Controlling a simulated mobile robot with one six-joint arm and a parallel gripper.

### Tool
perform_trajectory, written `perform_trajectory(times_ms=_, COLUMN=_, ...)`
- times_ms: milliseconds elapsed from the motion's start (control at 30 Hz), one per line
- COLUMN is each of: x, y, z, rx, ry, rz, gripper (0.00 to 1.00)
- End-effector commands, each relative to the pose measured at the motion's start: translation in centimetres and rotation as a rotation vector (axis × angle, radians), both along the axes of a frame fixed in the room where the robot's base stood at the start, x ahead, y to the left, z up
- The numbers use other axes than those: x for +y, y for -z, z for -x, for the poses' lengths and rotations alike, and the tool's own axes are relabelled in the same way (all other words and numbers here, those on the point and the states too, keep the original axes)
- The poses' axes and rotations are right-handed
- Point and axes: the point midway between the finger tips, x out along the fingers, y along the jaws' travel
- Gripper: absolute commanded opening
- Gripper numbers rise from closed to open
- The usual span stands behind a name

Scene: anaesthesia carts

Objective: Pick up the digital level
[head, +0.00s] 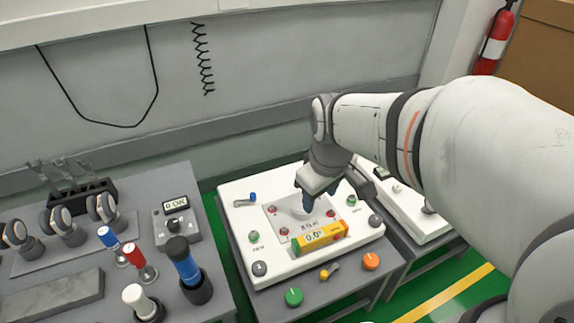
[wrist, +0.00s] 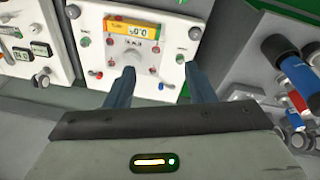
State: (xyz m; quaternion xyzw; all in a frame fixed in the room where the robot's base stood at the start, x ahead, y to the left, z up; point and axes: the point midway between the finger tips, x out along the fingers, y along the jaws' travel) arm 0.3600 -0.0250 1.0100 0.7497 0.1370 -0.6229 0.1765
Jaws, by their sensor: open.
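The digital level (head: 320,237) is a yellow and orange bar with a small display. It lies on the front part of the white panel (head: 240,225) on the middle cart. In the wrist view the level (wrist: 131,28) shows upside down near the top, beyond my fingertips and a little left of the gap between them. My gripper (head: 308,205) hangs over the panel, behind the level in the head view. In the wrist view its two dark blue fingers (wrist: 158,70) are apart with nothing between them. The level is apart from the fingers.
Knobs and buttons surround the level, with a green knob (head: 293,297) and an orange knob (head: 371,261) in front. Another white panel (head: 405,215) stands at right.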

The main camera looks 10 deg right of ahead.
Motion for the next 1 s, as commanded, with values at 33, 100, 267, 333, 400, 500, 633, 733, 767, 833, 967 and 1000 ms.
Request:
perform_trajectory(times_ms=33, x=-0.7, y=4.5, z=-1.6, rx=0.024, ry=-0.095, rz=0.018, gripper=0.49)
perform_trajectory(times_ms=100, x=-1.5, y=7.5, z=-3.6, rx=0.047, ry=-0.244, rz=0.043, gripper=0.49)
perform_trajectory(times_ms=267, x=-3.7, y=15.2, z=-7.8, rx=0.101, ry=-0.586, rz=0.083, gripper=0.49)
perform_trajectory(times_ms=333, x=-4.7, y=18.7, z=-9.5, rx=0.120, ry=-0.736, rz=0.095, gripper=0.49)
perform_trajectory(times_ms=400, x=-5.7, y=22.0, z=-11.1, rx=0.136, ry=-0.873, rz=0.102, gripper=0.49)
perform_trajectory(times_ms=500, x=-7.0, y=26.0, z=-12.8, rx=0.154, ry=-1.045, rz=0.107, gripper=0.49)
perform_trajectory(times_ms=633, x=-8.2, y=29.6, z=-14.3, rx=0.165, ry=-1.204, rz=0.110, gripper=0.49)
perform_trajectory(times_ms=733, x=-8.7, y=30.9, z=-14.9, rx=0.167, ry=-1.274, rz=0.111, gripper=0.49)
perform_trajectory(times_ms=767, x=-8.8, y=31.2, z=-15.0, rx=0.169, ry=-1.287, rz=0.110, gripper=0.49)
perform_trajectory(times_ms=833, x=-8.9, y=31.9, z=-15.1, rx=0.170, ry=-1.304, rz=0.110, gripper=0.49)
perform_trajectory(times_ms=967, x=-8.8, y=33.3, z=-15.1, rx=0.171, ry=-1.310, rz=0.110, gripper=0.49)
perform_trajectory(times_ms=1000, x=-8.8, y=33.7, z=-15.1, rx=0.170, ry=-1.310, rz=0.110, gripper=0.49)
